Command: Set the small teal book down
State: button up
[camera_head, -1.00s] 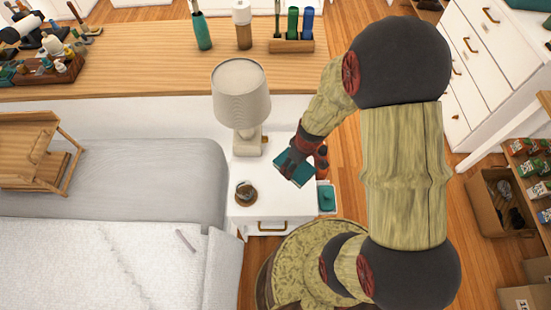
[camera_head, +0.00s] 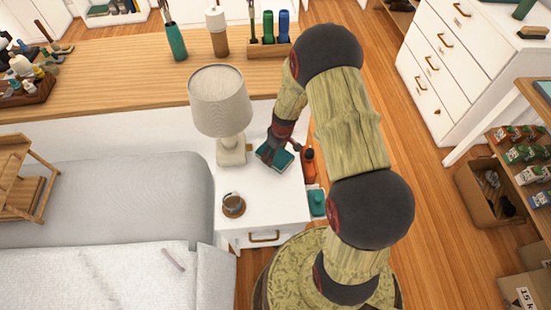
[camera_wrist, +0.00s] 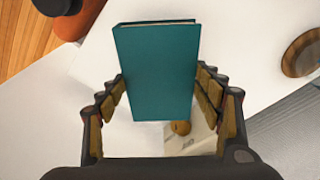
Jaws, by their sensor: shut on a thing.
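The small teal book (camera_head: 281,159) is at my gripper (camera_head: 270,153), over the white nightstand (camera_head: 264,200) beside the lamp. In the wrist view the teal book (camera_wrist: 158,70) stands between the two fingers of my gripper (camera_wrist: 168,95), which is shut on it. Its cover faces the camera and its page edge shows at the top. The white nightstand top (camera_wrist: 110,85) shows behind it. I cannot tell whether the book touches the nightstand.
The nightstand's front middle is clear.

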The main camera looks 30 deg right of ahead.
aim_at(275, 158)
jog(key=shift+f+b, duration=0.55)
jog(key=shift+f, duration=0.95)
jog(key=shift+f, duration=0.2)
jog(key=o, duration=1.3)
jog(key=shift+r, duration=0.1)
